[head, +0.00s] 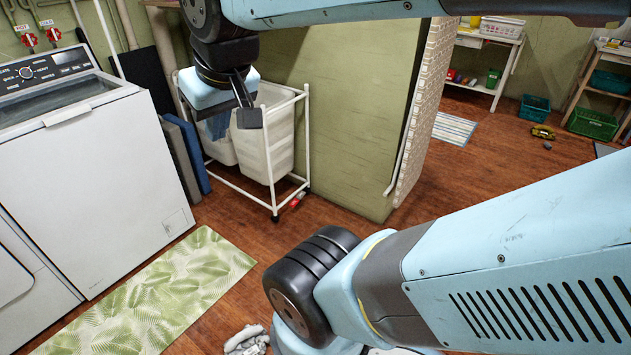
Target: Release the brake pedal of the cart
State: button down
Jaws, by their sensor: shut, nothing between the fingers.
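The cart (308,125) is a white tube frame on casters holding white laundry bags (268,140). It stands against the green wall, right of the washer. A small red pedal (295,201) shows low at its front right caster, near the floor. My gripper (250,117) is shut and empty. It hangs in front of the cart's upper part, well above the pedal in the picture. My gripper and wrist hide part of the cart's top and the left bag.
A white washer (90,170) stands at the left, with blue-grey panels (186,155) between it and the cart. A leaf-patterned mat (160,295) lies on the wooden floor in front. Grey cloth (246,340) lies at the bottom. The floor before the cart is clear.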

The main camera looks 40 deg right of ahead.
aim_at(294, 201)
jog(key=u, duration=0.35)
jog(key=i, duration=0.1)
jog(key=z, duration=1.95)
jog(key=i, duration=2.15)
jog(key=u, duration=0.15)
